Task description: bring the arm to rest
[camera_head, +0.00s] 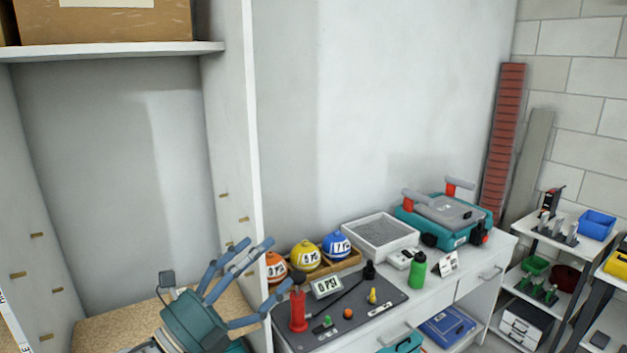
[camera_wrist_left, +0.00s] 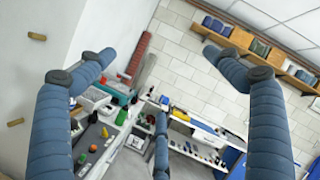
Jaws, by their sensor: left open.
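My left gripper (camera_head: 250,285) has a teal body and blue jointed fingers. It is in the lower left of the head view, in front of the shelf unit's upright panel. Its fingers are spread and nothing is between them. In the left wrist view its fingers (camera_wrist_left: 160,75) also stand wide apart, with only the room behind them. My right gripper does not show in either view.
The white shelf unit (camera_head: 235,130) stands close beside the gripper. To its right, a workbench (camera_head: 505,240) holds a dark mat (camera_head: 385,312), orange, yellow and blue balls, a wire-mesh tray (camera_head: 345,228) and a teal case (camera_head: 445,215). The wall area above the bench is clear.

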